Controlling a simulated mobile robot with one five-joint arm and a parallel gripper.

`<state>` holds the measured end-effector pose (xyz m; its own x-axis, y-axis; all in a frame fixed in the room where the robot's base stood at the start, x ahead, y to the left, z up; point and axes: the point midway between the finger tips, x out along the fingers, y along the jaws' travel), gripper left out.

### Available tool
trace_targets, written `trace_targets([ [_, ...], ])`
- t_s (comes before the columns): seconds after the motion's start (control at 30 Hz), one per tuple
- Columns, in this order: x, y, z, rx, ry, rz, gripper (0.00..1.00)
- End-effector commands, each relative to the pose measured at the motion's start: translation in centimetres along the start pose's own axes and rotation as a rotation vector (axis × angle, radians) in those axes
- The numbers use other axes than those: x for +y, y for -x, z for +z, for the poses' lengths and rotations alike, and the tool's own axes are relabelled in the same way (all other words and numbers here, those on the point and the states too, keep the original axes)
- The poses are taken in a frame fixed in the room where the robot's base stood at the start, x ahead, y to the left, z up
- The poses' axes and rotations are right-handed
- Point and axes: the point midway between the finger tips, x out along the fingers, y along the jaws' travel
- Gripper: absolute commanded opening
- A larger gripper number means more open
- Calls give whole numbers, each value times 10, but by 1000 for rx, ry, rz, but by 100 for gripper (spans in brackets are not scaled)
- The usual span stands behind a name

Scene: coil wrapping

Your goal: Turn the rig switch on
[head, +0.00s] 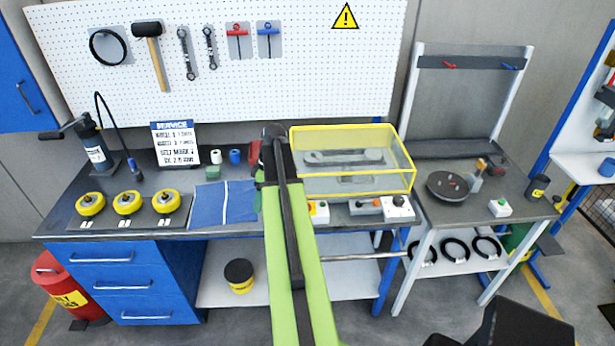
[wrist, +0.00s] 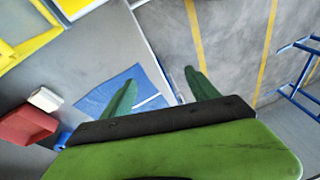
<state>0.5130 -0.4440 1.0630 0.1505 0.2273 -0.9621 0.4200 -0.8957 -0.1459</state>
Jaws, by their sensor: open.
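Small control boxes stand along the front of the rig with the yellow-framed clear guard (head: 352,190).
A red object (wrist: 27,124) and a small white block (wrist: 45,98) lie near the gripper. Yellow-hubbed rollers (head: 127,203) sit on the bench's left. The right table (head: 455,213) holds a dark disc (head: 447,186) and a white box with a green button (head: 500,208).

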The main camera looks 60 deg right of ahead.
Motion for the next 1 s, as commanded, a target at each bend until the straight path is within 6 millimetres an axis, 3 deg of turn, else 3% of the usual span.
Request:
trace_targets([
  [0.03,28,54,35,33,24,11,69],
  [0.1,51,90,83,74,83,27,69],
  [0.2,70,128,138,115,150,54,69],
  [0.33,79,149,177,140,202,78,69],
  [0.43,80,151,186,145,216,84,69],
  [0.67,80,137,184,144,218,84,69],
  [1.0,85,70,176,144,219,83,69],
])
